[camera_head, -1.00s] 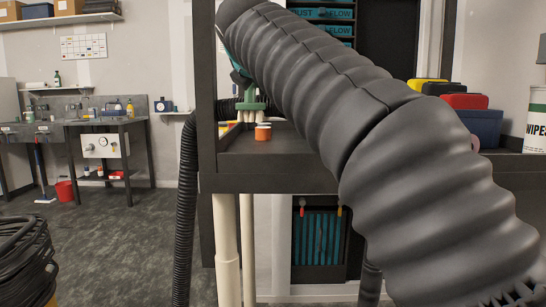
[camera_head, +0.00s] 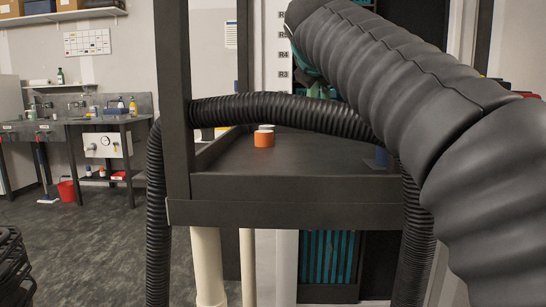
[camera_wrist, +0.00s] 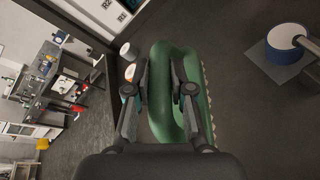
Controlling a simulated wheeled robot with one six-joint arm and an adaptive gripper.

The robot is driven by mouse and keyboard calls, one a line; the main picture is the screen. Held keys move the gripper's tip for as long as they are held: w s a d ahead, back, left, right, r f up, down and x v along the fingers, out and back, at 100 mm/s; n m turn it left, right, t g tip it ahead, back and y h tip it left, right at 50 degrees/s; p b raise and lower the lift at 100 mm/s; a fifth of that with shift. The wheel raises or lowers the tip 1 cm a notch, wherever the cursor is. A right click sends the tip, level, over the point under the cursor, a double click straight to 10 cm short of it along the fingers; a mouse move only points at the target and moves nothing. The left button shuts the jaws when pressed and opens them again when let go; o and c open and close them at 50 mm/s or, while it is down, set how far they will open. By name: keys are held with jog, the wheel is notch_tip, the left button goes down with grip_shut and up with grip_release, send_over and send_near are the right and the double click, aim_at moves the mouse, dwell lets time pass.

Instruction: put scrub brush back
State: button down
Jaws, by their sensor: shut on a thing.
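The green scrub brush (camera_wrist: 163,128) is in the wrist view, with pale bristles along its right edge. My gripper (camera_wrist: 160,68) is shut on it, one finger on each side of its handle. In the head view a small green part of the brush (camera_head: 318,90) shows under my arm, above the bench shelf. The black hose and my arm hide the rest of it, including the bristles. The brush appears held above the dark bench surface (camera_head: 300,163); the exact gap cannot be told.
An orange jar (camera_head: 264,139) with a white one behind it stands left on the bench. A blue, white-topped container (camera_wrist: 283,42) sits on a grey square, right of the brush. A black hose (camera_head: 290,109) crosses before the bench. Bench surface between is clear.

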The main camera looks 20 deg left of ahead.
jog(key=shift+s+a+f+b, duration=0.15)
jog(key=shift+a+f+b, duration=0.7)
jog(key=shift+a+f, duration=1.95)
jog(key=shift+s+a+f+b, duration=0.15)
jog(key=shift+a+f+b, duration=0.7)
jog(key=shift+a+f, duration=1.95)
jog(key=shift+a+r, duration=0.1)
jog(key=shift+a, duration=0.05)
jog(key=c, duration=1)
grip_release()
jog(key=shift+r, duration=0.2)
jog(key=v, duration=1.2)
jog(key=shift+f, duration=0.15)
